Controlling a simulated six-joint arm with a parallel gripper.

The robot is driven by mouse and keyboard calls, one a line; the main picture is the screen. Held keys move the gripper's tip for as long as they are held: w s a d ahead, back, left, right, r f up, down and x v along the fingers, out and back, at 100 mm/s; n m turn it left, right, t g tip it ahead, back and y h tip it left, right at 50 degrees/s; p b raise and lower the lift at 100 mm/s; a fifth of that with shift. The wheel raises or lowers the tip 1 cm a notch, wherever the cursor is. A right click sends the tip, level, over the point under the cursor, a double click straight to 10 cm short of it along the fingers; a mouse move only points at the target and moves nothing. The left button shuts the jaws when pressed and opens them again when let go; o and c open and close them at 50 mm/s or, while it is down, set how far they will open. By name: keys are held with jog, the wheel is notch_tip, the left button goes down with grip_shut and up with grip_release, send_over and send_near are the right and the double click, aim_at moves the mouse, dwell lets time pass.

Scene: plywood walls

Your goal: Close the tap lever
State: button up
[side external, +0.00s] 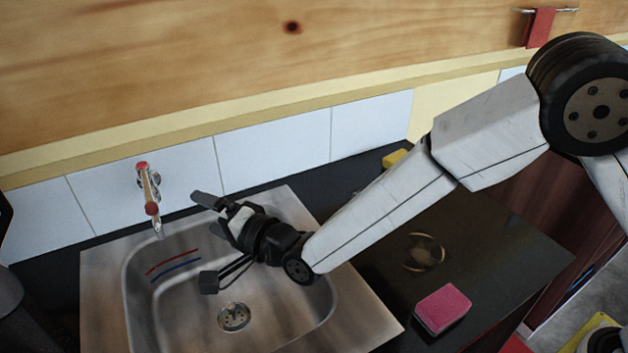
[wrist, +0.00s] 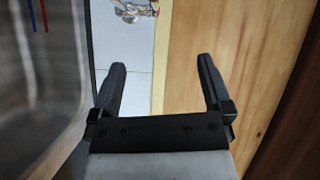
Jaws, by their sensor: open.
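The tap (side external: 148,186) is a metal fitting with red ends, mounted on the white tiles above the back left of the sink (side external: 95,290). Part of its metal body shows at the top edge of the wrist view (wrist: 134,9), cut off by the frame. Which red part is the lever, and its exact angle, I cannot tell. My gripper (side external: 212,210) is over the back of the sink, to the right of the tap and apart from it. In the wrist view my gripper (wrist: 160,80) has its two black fingers wide apart with nothing between them.
A pink sponge (side external: 442,308) and a round transparent item (side external: 423,252) lie on the dark counter (side external: 500,255) right of the sink. A yellow item (side external: 395,158) is by the wall behind my arm. A red cloth (side external: 540,27) hangs top right. The sink basin is empty.

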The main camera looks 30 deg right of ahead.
jog(key=d, duration=0.1)
jog(key=m+g+h, duration=0.8)
jog(key=g+h, duration=0.1)
jog(key=g, duration=0.6)
send_over(444, 304)
notch_tip(444, 304, down, 10)
jog(key=shift+f, duration=0.1)
jog(key=shift+f, duration=0.1)
jog(key=shift+f, duration=1.15)
jog(key=shift+f, duration=0.1)
jog(key=shift+f, duration=2.5)
